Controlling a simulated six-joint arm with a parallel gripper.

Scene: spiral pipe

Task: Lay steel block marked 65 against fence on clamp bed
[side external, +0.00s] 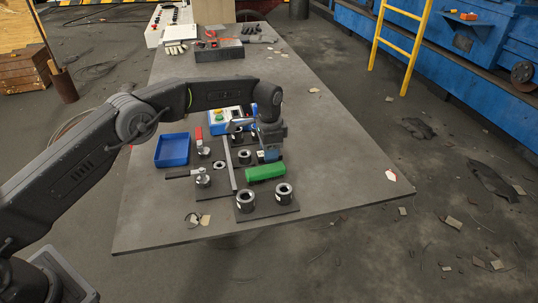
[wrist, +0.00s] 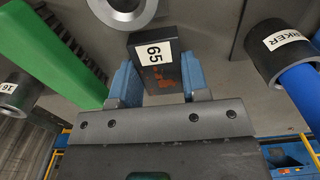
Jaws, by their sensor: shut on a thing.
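The steel block marked 65 (wrist: 153,62) is dark with rusty patches and a white label, and sits between the two blue fingers of my gripper (wrist: 159,82) in the wrist view. My gripper (side external: 268,156) is shut on it; in the side view the block is small and mostly hidden by the fingers. The clamp bed (side external: 208,184) is a dark plate to the left of my gripper, with a red-handled clamp (side external: 199,137) and another clamp (side external: 203,179). A long grey bar (side external: 229,165), which looks like the fence, runs along it, apart from my gripper.
A green block (side external: 265,173) lies just in front of my gripper. Several dark ring-shaped holders (side external: 245,201) stand around it, one labelled MARKER with a blue pen (wrist: 303,90) in it. A blue tray (side external: 172,149) is at the left.

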